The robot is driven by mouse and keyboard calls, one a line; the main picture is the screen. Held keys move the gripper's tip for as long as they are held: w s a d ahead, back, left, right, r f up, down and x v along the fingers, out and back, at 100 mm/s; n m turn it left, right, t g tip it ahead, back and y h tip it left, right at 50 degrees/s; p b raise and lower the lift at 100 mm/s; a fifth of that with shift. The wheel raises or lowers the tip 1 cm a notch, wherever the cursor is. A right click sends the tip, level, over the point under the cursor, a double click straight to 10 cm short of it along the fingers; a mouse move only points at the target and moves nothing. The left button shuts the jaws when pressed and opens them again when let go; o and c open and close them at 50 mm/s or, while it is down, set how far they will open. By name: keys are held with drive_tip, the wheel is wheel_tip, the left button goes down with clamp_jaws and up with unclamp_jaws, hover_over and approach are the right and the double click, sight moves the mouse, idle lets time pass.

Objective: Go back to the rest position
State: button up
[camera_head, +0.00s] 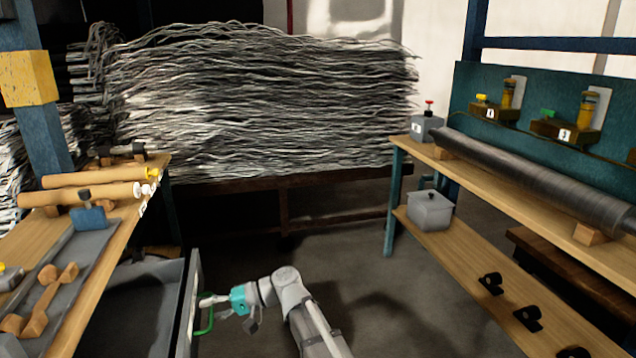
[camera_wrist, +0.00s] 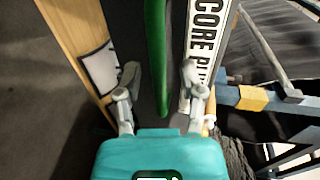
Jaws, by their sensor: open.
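My gripper (camera_head: 212,303) is at the green handle (camera_head: 208,324) on the front of a grey drawer (camera_head: 193,290) under the left workbench. In the wrist view, the fingers of my gripper (camera_wrist: 160,80) are spread apart, and the green handle (camera_wrist: 154,45) runs between them with gaps on both sides. Nothing is gripped. The drawer is pulled out and its dark inside shows. Lettering that reads "CORE P..." shows on a white label (camera_wrist: 205,40) beside the handle in the wrist view.
The left workbench (camera_head: 100,262) carries tan rolls (camera_head: 95,194) and wooden holders. On the right, a shelf unit (camera_head: 460,170) holds a long dark roll (camera_head: 540,180) and a grey box (camera_head: 430,210). A stack of grey strands (camera_head: 260,100) fills the back. The floor (camera_head: 400,300) between is clear.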

drive_tip(key=shift+d+r+p, duration=0.3)
drive_tip(key=shift+d, duration=0.25)
drive_tip(key=w+d+f+m+t+h, duration=0.15)
drive_tip(key=d+f+h, duration=0.35)
drive_tip(key=d, duration=0.8)
drive_tip(key=d+f+m+t+h, duration=0.1)
drive_tip(key=d+f+t+h, duration=0.2)
drive_tip(key=d+f, duration=0.7)
drive_tip(key=s+d+m+h+b, duration=0.1)
drive_tip(key=s+d+h, duration=0.15)
drive_tip(key=d, duration=0.85)
drive_tip(key=s+d+h, duration=0.1)
drive_tip(key=d+h, duration=0.3)
drive_tip(key=d, duration=0.6)
wheel_tip(320, 180, up, 35)
drive_tip(key=p, duration=3.5)
drive_tip(key=shift+d, duration=0.3)
drive_tip(key=shift+a+f, duration=0.15)
